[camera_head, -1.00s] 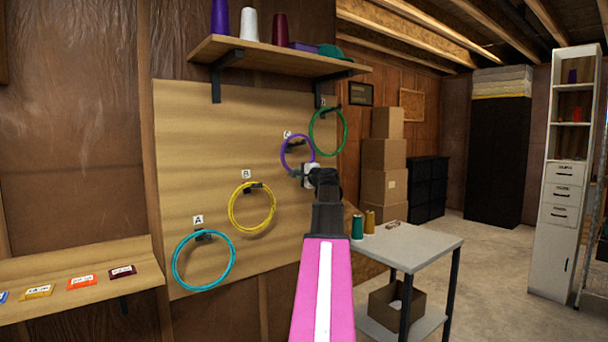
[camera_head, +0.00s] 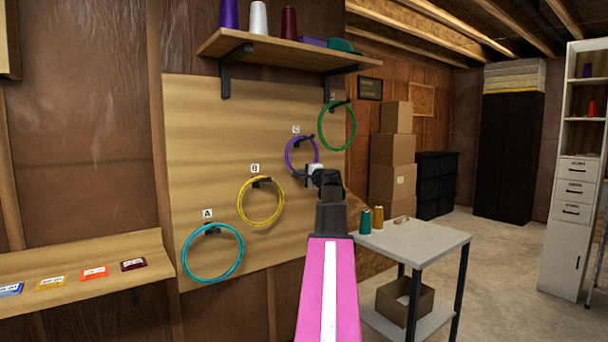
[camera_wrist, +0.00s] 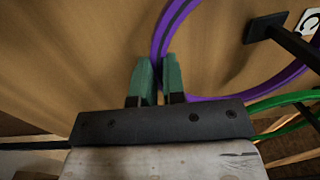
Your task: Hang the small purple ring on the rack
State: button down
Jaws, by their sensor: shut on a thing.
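The small purple ring (camera_head: 288,157) is upright before the board beside the label C (camera_head: 295,129). A dark peg (camera_wrist: 293,44) shows within the ring's curve there. In the head view the C peg (camera_head: 304,142) crosses near the ring's top. I cannot tell whether the ring rests on it. The rack is a tan board (camera_head: 200,130) with pegs.
A cyan ring (camera_head: 186,262) hangs at A, a yellow ring (camera_head: 240,206) at B, and a green ring (camera_head: 354,127) at upper right. A shelf (camera_head: 270,50) with spools juts out above. A small table (camera_head: 430,240) stands to the right.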

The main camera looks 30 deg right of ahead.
dwell(0.3)
jog(key=c, duration=1.1)
grip_release()
jog(key=shift+o, duration=0.5)
jog(key=shift+s, duration=0.1)
jog(key=s, duration=0.9)
jog(key=shift+d, duration=0.35)
jog(key=shift+w, duration=0.1)
